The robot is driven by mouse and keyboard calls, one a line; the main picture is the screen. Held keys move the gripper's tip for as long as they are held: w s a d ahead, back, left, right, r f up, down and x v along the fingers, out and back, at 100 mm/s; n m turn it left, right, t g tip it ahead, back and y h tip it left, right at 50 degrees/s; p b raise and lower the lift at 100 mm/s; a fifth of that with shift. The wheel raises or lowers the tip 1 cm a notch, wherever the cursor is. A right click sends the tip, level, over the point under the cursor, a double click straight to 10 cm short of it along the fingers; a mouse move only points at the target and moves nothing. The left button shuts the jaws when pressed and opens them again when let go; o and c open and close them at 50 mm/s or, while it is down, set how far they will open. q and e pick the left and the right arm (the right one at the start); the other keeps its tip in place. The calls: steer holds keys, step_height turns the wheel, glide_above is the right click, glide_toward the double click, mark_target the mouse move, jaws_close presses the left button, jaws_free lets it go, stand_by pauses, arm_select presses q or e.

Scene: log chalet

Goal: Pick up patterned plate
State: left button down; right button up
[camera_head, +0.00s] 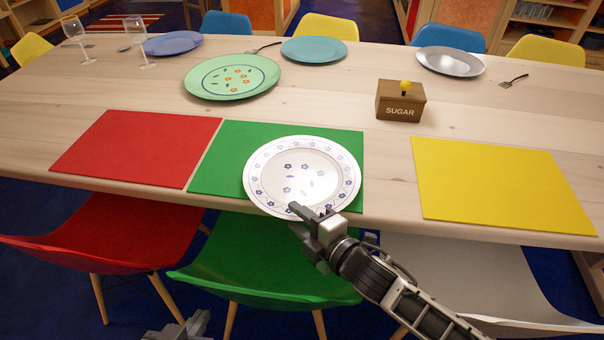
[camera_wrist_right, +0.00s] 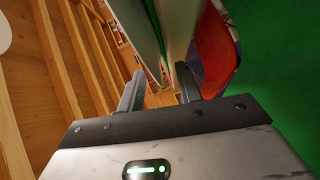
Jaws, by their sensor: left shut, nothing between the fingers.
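A white plate with blue flowers (camera_head: 301,177) lies on the right part of the green placemat (camera_head: 232,150), its near rim reaching the table's front edge. My right gripper (camera_head: 300,212) is at that near rim, one finger showing over the rim. In the right wrist view the two fingers of the right gripper (camera_wrist_right: 161,92) stand apart, with pale thin shapes beyond and between them; I cannot tell whether they touch the plate. A green plate with orange flowers (camera_head: 232,76) lies farther back. My left gripper (camera_head: 183,326) is shut and empty at the bottom edge, mostly cut off.
A sugar box (camera_head: 400,101) stands behind, to the right. Red (camera_head: 137,147) and yellow (camera_head: 500,185) placemats flank the green one. Wine glasses (camera_head: 142,45) and other plates (camera_head: 314,49) are at the back. Red, green (camera_head: 262,260) and white chairs stand along the front edge.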

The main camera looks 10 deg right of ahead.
mark_target(293, 214)
steer(key=shift+x, duration=1.5)
jaws_close()
steer(key=shift+r, duration=0.2)
